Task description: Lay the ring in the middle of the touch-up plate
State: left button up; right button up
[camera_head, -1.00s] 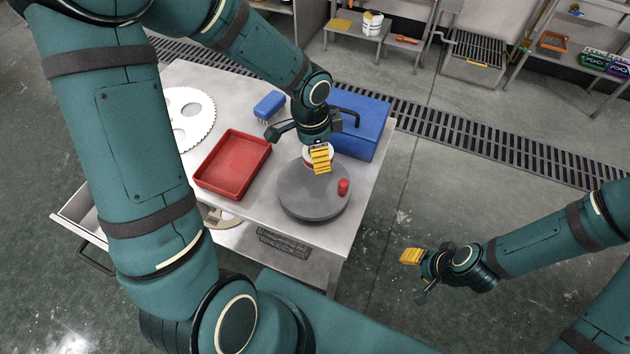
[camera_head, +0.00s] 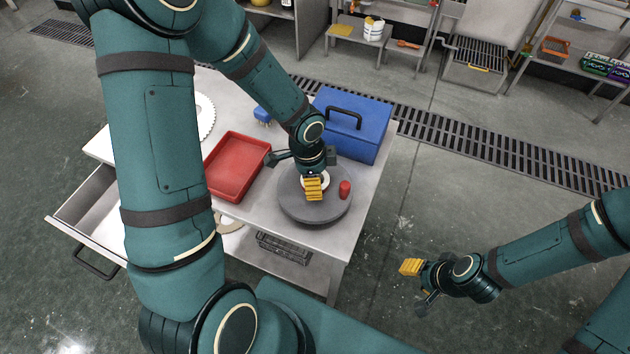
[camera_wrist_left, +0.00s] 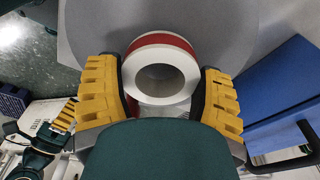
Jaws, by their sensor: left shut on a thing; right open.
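The ring (camera_wrist_left: 161,76), white with a red band, sits between the yellow fingers of my left gripper (camera_head: 314,188), which is shut on it. It also shows in the head view as a pale rim (camera_head: 325,181), partly hidden by the fingers. The touch-up plate (camera_head: 310,211) is a grey round disc on the table. The ring is over the plate, around its middle; I cannot tell whether it touches. The plate also fills the top of the left wrist view (camera_wrist_left: 225,25). My right gripper (camera_head: 415,284) is open and empty, over the floor right of the table.
A small red cylinder (camera_head: 345,189) stands on the plate's right side. A red tray (camera_head: 236,194) lies left of the plate, a blue box (camera_head: 372,118) with a handle behind it. A blue brush (camera_head: 263,115) and a white toothed disc (camera_head: 206,117) are farther left. An open drawer (camera_head: 72,228) juts out left.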

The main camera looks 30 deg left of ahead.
pick_arm(q)
jog(key=shift+f, duration=0.4)
jog(key=shift+f, duration=0.15)
jog(key=o, duration=1.3)
jog(key=shift+c, duration=0.2)
jog(key=shift+r, duration=0.25)
notch_tip(320, 180, up, 12)
jog(key=a+p, duration=0.1)
jog(key=p, duration=0.2)
jog(key=shift+s+a, duration=0.15)
jog(key=shift+s, duration=0.15)
